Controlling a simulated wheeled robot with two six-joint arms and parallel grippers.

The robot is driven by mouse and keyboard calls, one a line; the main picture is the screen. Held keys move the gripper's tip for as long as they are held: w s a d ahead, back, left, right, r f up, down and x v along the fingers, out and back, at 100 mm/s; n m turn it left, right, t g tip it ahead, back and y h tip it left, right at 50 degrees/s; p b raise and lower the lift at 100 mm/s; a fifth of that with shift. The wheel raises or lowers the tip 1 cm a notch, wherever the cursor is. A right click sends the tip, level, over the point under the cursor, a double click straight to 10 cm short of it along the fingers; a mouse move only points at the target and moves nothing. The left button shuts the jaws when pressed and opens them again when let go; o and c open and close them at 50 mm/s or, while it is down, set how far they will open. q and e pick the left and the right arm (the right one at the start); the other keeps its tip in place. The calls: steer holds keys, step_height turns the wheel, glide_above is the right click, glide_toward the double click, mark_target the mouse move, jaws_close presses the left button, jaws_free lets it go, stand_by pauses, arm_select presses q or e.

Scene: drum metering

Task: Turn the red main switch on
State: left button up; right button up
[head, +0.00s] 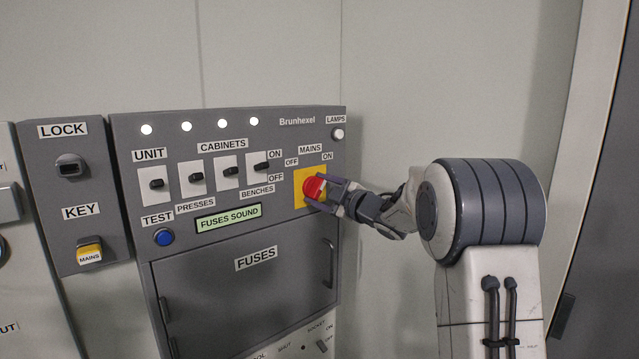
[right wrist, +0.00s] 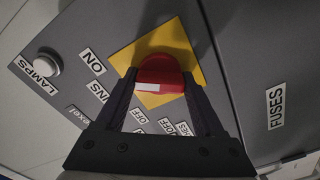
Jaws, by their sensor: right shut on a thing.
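The red main switch (head: 314,187) is a rotary knob on a yellow plate (head: 300,201) at the right of the grey panel. Labels MAINS, OFF and ON sit above it, OFF at the left and ON at the right. My right gripper (head: 324,193) is shut on the knob from the right. In the right wrist view the red knob (right wrist: 163,72) sits between the two dark fingers, with a white mark on its front face. I cannot clearly tell which label the knob points to. My left gripper is out of view.
Several toggle switches (head: 195,178) stand left of the main switch, under lit white lamps. A green display (head: 228,218) reads FUSES SOUND, beside a blue TEST button (head: 164,237). The FUSES door (head: 245,290) with its handle is below. A LAMPS button (head: 338,133) is above.

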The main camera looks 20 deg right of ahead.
steer(key=shift+m+p, duration=0.6)
steer(key=shift+m, duration=0.5)
steer(key=shift+f, duration=0.1)
steer(key=o, duration=1.4)
steer(key=shift+s+d, duration=0.3)
steer(key=shift+s, duration=0.2)
steer(key=b+v, duration=0.2)
steer(key=v, duration=0.7)
steer(key=shift+s+b, duration=0.2)
steer(key=shift+b, duration=0.15)
